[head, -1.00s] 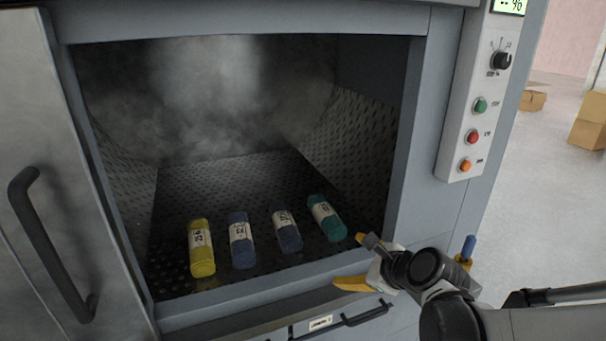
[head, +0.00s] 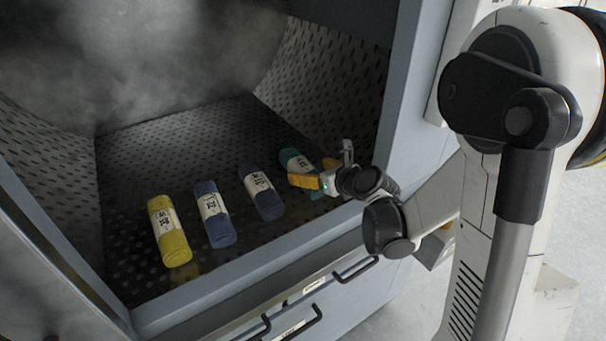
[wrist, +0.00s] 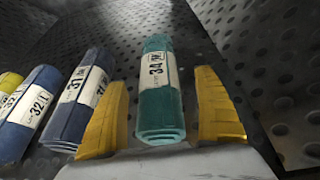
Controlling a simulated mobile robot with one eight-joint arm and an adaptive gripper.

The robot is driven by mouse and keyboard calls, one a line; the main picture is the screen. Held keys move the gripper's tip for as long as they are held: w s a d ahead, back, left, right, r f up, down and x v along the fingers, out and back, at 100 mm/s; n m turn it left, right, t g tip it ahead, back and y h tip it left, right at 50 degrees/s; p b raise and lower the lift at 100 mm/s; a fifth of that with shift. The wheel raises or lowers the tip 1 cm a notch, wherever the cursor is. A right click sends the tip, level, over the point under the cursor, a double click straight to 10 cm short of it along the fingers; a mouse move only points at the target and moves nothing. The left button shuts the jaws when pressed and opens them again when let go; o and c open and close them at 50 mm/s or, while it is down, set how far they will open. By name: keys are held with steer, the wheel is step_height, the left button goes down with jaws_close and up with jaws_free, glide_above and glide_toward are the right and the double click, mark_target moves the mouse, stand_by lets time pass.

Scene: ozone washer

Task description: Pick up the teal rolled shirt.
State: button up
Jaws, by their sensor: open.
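The teal rolled shirt (wrist: 160,106) lies on the perforated floor of the washer with a white paper band marked 34. In the wrist view it lies between the two yellow fingers of my open gripper (wrist: 161,112), with a gap on each side. In the head view the teal shirt (head: 291,160) is at the right end of the row, partly hidden by my gripper (head: 318,174). My gripper reaches in over the opening's front edge from the right.
A navy roll marked 37 (wrist: 75,115) lies close left of my left finger. Another blue roll (head: 213,214) and a yellow roll (head: 168,231) lie farther left. The washer's front sill (head: 270,250) and right frame (head: 391,120) border the opening. Steam hangs at the back.

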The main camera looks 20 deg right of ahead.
mark_target(303, 170)
steer(key=b+x, duration=0.1)
steer(key=x, duration=0.3)
steer(key=shift+a+f, duration=0.15)
steer(key=shift+f, duration=0.15)
steer(key=shift+r, duration=0.1)
steer(key=c, duration=1.5)
steer(key=shift+o, duration=0.2)
